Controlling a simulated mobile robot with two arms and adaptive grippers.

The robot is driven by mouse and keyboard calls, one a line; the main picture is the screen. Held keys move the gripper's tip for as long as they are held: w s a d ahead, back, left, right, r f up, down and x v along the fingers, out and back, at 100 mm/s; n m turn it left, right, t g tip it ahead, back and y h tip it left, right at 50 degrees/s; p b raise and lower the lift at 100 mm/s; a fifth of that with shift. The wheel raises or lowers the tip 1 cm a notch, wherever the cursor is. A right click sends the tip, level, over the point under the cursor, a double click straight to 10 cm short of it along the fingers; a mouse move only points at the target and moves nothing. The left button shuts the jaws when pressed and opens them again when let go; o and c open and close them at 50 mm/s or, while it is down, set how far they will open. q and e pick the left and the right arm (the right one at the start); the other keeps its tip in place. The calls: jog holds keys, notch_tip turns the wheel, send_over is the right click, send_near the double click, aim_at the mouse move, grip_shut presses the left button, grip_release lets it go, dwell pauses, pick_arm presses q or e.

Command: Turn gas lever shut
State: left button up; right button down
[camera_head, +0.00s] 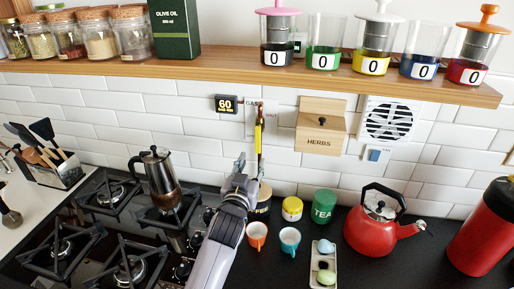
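The gas lever (258,134) is a narrow yellow handle on the white tiled wall. It stands upright, in line with a thin brown pipe (260,108) that runs up and down behind it. My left gripper (241,162) is just below and to the left of the lever, at the end of a grey arm rising from the bottom edge. It looks apart from the lever, but the depth between them is hard to judge. Its fingers are small and seen nearly end-on, so their opening is unclear. My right gripper is out of view.
A gas hob (120,235) with a moka pot (156,180) lies left of my arm. Cups (257,235), a green tea tin (324,205) and a red kettle (372,228) stand to the right. A wooden shelf (215,75) with jars runs above; a herbs box (320,125) hangs right.

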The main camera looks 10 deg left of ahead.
aim_at(258, 148)
pick_arm(q)
jog(key=w, duration=0.7)
jog(key=shift+w+p, duration=0.3)
grip_shut()
dwell(0.6)
